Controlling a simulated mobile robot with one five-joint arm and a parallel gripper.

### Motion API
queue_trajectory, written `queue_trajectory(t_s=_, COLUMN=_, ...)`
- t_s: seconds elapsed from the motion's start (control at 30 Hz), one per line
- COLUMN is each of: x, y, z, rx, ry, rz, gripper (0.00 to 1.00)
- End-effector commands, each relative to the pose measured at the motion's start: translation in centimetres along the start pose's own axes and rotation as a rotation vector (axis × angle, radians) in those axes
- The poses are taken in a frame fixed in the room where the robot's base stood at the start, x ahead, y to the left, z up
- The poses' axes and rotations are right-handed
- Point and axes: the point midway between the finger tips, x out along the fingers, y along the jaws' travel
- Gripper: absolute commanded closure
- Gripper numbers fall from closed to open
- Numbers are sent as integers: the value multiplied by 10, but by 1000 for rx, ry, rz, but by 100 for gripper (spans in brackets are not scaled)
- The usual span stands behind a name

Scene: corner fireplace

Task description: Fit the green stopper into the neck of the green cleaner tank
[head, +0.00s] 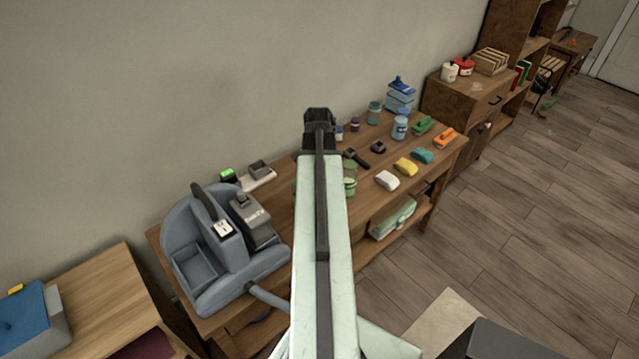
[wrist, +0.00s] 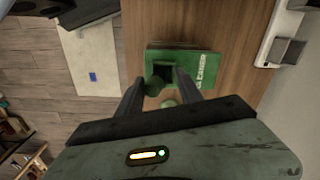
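In the wrist view the green cleaner tank (wrist: 205,66) stands on the brown wooden top, with white lettering on its right side and a dark square opening (wrist: 165,72). My gripper (wrist: 160,74) has its two dark fingers apart, over the near edge of the tank. A small round green piece (wrist: 156,87), seemingly the stopper, shows between the fingers, nearer the left one. Another green bit (wrist: 168,103) shows closer to the palm; I cannot tell whether they are one thing. In the head view my arm hides most of this area, and my gripper (head: 319,115) is seen from behind.
The workbench holds a grey docking machine (head: 215,255) at left. White, yellow and teal sponges (head: 387,181), a green-topped jar (head: 349,186), brushes (head: 446,138) and a blue bottle (head: 400,95) stand to the right. The floor (head: 520,230) at right is mostly open.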

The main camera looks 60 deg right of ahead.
Motion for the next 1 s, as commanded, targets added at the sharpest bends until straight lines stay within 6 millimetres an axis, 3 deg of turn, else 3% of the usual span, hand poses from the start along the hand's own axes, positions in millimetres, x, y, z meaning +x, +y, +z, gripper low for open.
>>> queue_trajectory(t_s=0.57, x=-3, y=-1, z=0, rx=-1, ry=1, rz=-2, gripper=57)
queue_trajectory(t_s=0.77, x=-27, y=-1, z=0, rx=0, ry=2, rz=-2, gripper=57)
queue_trajectory(t_s=1.0, x=-80, y=0, z=0, rx=0, ry=2, rz=-2, gripper=57)
